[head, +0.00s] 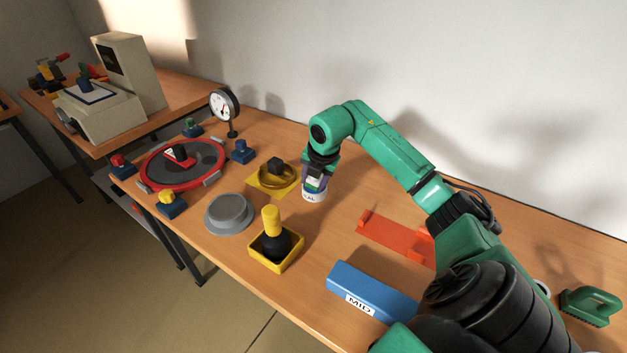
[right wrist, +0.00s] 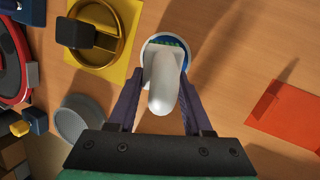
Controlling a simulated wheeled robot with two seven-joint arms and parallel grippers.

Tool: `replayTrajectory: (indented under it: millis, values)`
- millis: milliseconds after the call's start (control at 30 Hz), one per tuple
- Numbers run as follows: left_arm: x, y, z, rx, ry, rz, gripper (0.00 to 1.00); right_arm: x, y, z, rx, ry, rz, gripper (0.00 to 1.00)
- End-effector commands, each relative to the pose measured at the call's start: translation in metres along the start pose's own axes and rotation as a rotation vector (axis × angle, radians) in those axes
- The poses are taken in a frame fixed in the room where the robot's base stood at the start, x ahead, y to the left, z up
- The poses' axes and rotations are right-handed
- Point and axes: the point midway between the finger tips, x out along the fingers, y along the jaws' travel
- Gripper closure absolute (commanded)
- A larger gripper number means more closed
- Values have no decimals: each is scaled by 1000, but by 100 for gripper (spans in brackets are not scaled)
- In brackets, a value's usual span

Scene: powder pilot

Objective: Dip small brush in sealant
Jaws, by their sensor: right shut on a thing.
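The sealant can (head: 313,196) is a small white pot whose label ends in "AL"; it stands on the wooden bench below my right gripper (head: 317,170). In the right wrist view its round rim and blue inside (right wrist: 184,44) show beneath the brush. My right gripper is shut on the small brush (right wrist: 161,92), whose rounded white handle sits between the dark fingers. The brush's far end is over the can's opening; I cannot tell how deep it reaches or whether it touches sealant. My left gripper is not in view.
Near the can are a yellow plate with a round dish (head: 262,190), a grey round lid (head: 229,212) and a yellow tray (head: 277,262) with a black and yellow tool. An orange holder (head: 385,233) and blue "MID" block (head: 372,293) lie right. A dial gauge (head: 224,105) stands behind.

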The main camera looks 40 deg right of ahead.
Motion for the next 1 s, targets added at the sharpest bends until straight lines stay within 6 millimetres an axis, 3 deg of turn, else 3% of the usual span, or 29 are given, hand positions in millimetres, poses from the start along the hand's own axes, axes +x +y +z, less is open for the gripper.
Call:
replayTrajectory:
  millis: [100,600,1000]
  values:
    - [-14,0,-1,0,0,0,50,-17,5,5,0,-2,2,100]
    - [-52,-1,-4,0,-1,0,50,-63,17,16,0,-3,3,100]
    - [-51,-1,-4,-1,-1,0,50,-62,17,16,1,-2,3,100]
